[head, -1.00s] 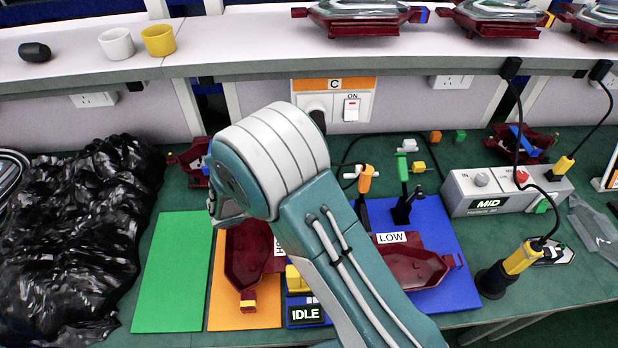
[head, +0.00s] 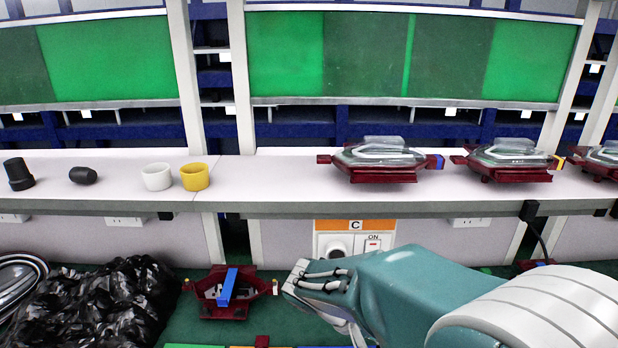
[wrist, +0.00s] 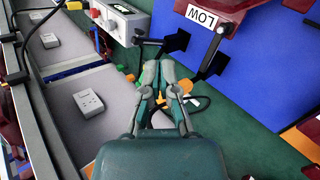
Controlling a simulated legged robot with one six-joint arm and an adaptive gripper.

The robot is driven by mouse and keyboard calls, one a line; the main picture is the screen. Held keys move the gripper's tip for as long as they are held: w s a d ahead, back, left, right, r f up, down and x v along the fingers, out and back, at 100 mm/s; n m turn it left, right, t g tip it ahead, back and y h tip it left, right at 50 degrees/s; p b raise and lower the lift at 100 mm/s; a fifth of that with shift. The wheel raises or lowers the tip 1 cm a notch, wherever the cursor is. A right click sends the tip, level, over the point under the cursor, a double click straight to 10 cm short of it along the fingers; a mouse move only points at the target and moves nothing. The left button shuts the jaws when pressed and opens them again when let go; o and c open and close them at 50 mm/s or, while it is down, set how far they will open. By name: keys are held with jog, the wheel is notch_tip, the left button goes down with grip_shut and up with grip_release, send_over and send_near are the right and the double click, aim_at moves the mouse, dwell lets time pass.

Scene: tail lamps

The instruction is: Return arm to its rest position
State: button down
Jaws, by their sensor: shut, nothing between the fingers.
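My gripper (wrist: 160,72) shows in the wrist view with its two fingers close together and nothing between them. It hangs over the dark green bench, apart from the dark red lamp labelled LOW (wrist: 228,18), which lies by the blue board (wrist: 262,75). In the head view my teal arm with its white banded joint fills the lower right. Its front end is close below the shelf, and I cannot clearly make out the fingers there.
A dark red lamp with a blue bar (head: 228,292) and a crumpled black bag (head: 105,305) lie left of my arm. The shelf (head: 270,180) above holds cups (head: 157,176) and clear-covered lamps (head: 380,160). A grey socket box (wrist: 120,22) and black connectors (wrist: 178,42) are near the gripper.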

jog(key=s+d+r+m+t+y, duration=0.1)
jog(key=s+r+m+t+y, duration=0.1)
jog(key=s+r+t+y, duration=0.4)
jog(key=shift+s+r+m+y, duration=0.3)
jog(key=shift+s+r+y, duration=1.2)
jog(key=shift+s, duration=1.25)
